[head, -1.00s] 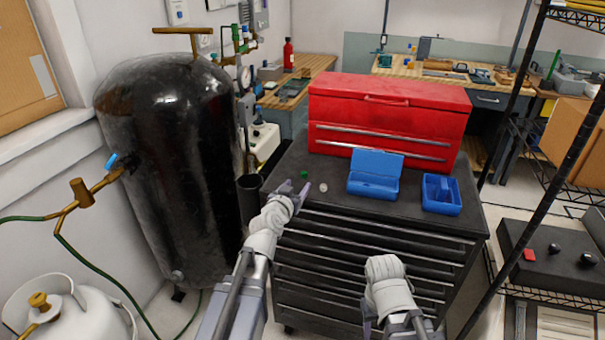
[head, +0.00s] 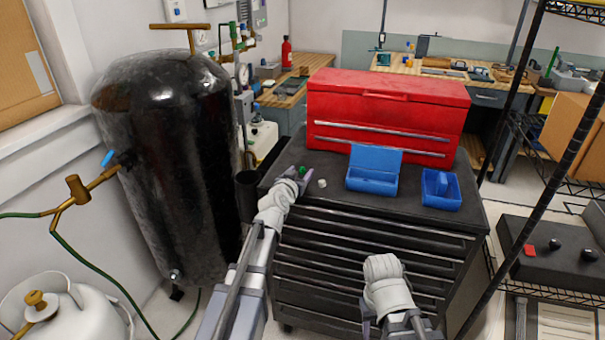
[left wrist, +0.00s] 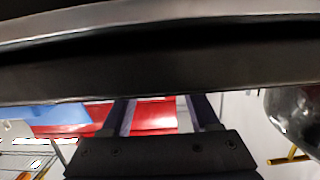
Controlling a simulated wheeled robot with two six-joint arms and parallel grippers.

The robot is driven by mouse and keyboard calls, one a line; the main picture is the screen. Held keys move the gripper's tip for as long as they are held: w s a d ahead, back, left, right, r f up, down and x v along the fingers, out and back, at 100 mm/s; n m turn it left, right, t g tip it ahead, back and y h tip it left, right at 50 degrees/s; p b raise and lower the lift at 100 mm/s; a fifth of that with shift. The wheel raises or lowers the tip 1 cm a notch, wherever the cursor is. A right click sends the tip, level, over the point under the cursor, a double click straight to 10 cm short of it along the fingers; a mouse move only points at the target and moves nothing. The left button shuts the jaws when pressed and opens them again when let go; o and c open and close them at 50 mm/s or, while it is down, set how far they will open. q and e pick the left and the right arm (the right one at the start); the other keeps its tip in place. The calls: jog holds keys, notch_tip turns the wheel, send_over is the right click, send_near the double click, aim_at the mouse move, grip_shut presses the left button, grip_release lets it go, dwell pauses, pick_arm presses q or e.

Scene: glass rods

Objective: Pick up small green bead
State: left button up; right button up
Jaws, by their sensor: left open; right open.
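The small green bead (head: 302,170) lies on the dark top of the drawer cabinet, near its left front part, in the head view. My left gripper (head: 300,180) is open, with its purple fingers right at the bead; I cannot tell whether they touch it. In the left wrist view, the left gripper's fingers (left wrist: 160,112) stand apart, and the bead does not show. My right gripper (head: 395,328) is open, low in front of the cabinet and partly cut off by the bottom edge.
A small white bead (head: 322,183) lies just right of the green one. An open blue box (head: 372,182) and a blue tray (head: 441,202) stand further right. A red toolbox (head: 388,115) stands behind. A black tank (head: 165,160) is at left.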

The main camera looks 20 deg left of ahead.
pick_arm(q)
jog(key=shift+w, duration=0.2)
grip_shut()
dwell(0.3)
